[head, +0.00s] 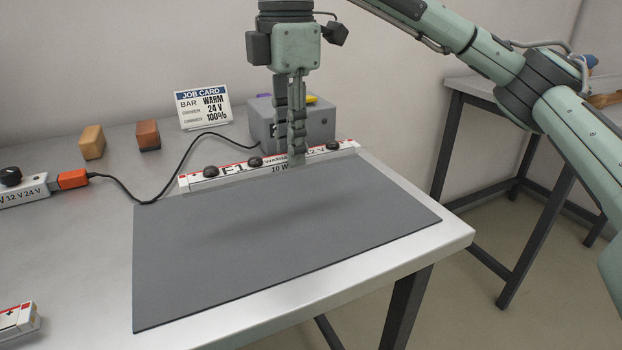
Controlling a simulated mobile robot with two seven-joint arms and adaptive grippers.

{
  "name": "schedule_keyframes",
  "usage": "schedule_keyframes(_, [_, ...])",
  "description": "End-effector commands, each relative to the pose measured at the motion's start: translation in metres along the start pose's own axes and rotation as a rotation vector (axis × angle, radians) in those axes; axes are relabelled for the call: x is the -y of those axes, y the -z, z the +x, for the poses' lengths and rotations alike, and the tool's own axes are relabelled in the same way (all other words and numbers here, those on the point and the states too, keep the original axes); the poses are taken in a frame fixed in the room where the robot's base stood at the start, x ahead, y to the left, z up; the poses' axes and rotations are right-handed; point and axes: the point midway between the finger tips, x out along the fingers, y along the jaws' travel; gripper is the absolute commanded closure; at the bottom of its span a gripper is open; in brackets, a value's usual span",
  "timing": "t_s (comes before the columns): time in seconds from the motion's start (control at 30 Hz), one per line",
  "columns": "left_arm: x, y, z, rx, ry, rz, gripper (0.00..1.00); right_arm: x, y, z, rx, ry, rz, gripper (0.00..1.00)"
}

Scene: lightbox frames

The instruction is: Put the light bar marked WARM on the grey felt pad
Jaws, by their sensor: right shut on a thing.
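The light bar (225,173) is long and white with a red edge stripe and black knobs. Its print reads partly "WARM", "12 V" and "10 W"; some of it is hidden by my fingers. My right gripper (296,160) points down and is shut on the bar near its middle. The bar is at the far edge of the grey felt pad (300,240). A soft shadow on the pad suggests that the bar is held above it. The pad lies flat and bare near the table's right end. My left gripper is not in view.
A grey box (320,122) stands behind the bar. A black cable (150,200) runs from an orange plug (73,179) at a driver (22,192). Two blocks stand behind; another red-and-white piece (18,318) is front left.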

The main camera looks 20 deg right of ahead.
Motion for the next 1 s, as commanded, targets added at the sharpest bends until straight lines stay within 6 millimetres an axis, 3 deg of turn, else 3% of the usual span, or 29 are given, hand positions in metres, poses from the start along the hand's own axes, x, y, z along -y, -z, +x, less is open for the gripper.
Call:
schedule_keyframes(0.2, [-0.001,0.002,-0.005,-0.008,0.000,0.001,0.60,0.013,-0.026,0.017,0.000,0.000,0.000,1.00])
schedule_keyframes(0.37, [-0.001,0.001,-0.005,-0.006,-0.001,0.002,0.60,0.015,-0.028,0.025,0.001,0.001,-0.001,1.00])
schedule_keyframes(0.6, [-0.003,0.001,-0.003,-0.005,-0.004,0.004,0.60,0.015,-0.028,0.057,0.000,0.001,0.000,1.00])
schedule_keyframes(1.0, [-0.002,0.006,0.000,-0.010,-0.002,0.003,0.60,0.014,-0.028,0.061,-0.001,-0.001,0.000,1.00])
